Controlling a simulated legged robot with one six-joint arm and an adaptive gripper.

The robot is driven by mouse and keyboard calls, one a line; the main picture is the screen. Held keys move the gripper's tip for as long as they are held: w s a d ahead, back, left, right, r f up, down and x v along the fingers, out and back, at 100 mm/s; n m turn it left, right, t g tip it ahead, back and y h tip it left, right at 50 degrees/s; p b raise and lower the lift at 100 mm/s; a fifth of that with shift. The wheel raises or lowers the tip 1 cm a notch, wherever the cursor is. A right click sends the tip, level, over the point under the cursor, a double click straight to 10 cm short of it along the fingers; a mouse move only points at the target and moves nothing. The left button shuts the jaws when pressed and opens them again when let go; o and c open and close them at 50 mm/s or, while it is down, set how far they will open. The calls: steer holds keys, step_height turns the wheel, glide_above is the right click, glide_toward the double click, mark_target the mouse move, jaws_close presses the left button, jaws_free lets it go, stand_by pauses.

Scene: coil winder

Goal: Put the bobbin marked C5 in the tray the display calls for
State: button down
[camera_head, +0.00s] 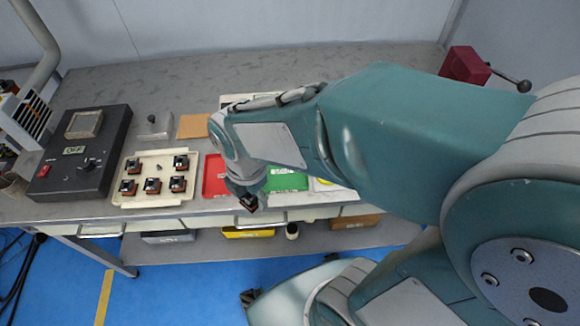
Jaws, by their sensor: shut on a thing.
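My gripper (249,201) is at the front of the table, just right of the red tray (215,177). It is shut on a small dark thing, apparently a bobbin, whose mark I cannot read. A green tray (287,182) is to its right, and a pale tray with yellow (325,185) is partly hidden by my arm. Several black and brown bobbins (152,186) sit in a cream rack (147,200) at the left; their marks are too small to read. No display naming a tray is readable; my arm hides part of the table.
A dark control box (115,125) with a small panel, a label reading OFF and a knob stands at the left. A tan pad (193,126) and a grey block lie behind. Bins, one yellow (247,233), are on the lower shelf. A maroon crank device (464,65) is back right.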

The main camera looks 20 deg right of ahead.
steer(key=w+d+f, duration=0.2)
steer(key=w+f, duration=0.1)
steer(key=w, duration=0.2)
glide_above(273, 180)
steer(key=s, duration=0.1)
step_height(273, 180, down, 6)
steer(key=shift+s+r, duration=0.1)
steer(key=shift+r, duration=0.1)
steer(key=shift+w+a+f, duration=0.15)
steer(key=shift+w+f, duration=0.25)
steer(key=shift+f, duration=0.1)
step_height(273, 180, down, 3)
steer(key=shift+w+f, duration=0.1)
steer(key=shift+w, duration=0.05)
steer(key=shift+d+f, duration=0.2)
steer(key=shift+d, duration=0.15)
steer(key=shift+c, duration=0.8)
jaws_free()
steer(key=shift+a, duration=0.3)
